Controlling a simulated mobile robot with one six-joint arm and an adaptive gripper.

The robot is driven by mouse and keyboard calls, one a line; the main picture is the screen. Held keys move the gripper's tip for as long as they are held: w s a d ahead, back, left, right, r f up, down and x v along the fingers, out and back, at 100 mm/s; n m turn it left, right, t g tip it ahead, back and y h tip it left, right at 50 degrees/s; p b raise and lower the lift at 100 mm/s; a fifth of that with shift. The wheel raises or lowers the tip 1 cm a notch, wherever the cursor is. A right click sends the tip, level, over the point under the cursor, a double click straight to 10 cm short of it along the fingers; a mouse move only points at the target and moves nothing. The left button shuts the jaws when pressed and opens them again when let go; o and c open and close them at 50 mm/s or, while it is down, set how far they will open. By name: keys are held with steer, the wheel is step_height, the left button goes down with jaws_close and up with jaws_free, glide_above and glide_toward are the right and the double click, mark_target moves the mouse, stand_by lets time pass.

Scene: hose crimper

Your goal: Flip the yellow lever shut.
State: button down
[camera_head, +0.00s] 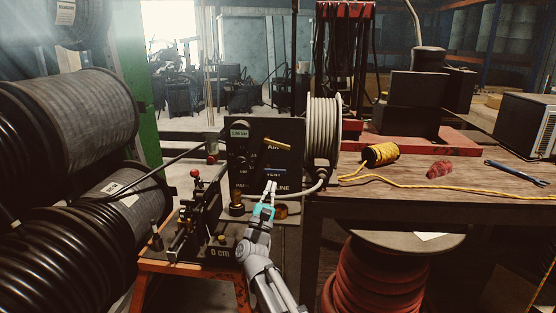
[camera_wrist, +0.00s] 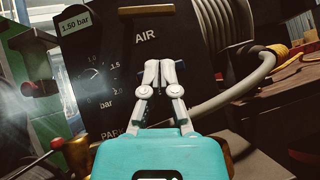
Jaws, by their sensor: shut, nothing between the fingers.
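The yellow lever (camera_head: 277,144) is a short bar on the dark panel, beside the AIR label; in the head view it lies nearly level, slightly tilted. In the wrist view the yellow lever (camera_wrist: 147,10) is at the top edge, above the word AIR. My gripper (camera_head: 270,187) is shut and empty, with its fingertips below the yellow lever and apart from it. In the wrist view my gripper (camera_wrist: 159,68) points at the panel, its fingertips in front of a blue lever (camera_wrist: 180,65) and partly hiding it.
The blue lever (camera_head: 275,171) sits by the VENT label. A coiled pale hose (camera_head: 322,130) hangs right of the panel (camera_head: 255,130). A gauge (camera_wrist: 92,75) is on the panel's left. A small crimping bench (camera_head: 195,265) stands left of my arm; a wooden table (camera_head: 470,180) is right.

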steer(key=shift+w+r, duration=0.1)
steer(key=shift+p+x, duration=3.4)
steer(key=shift+x, duration=1.45)
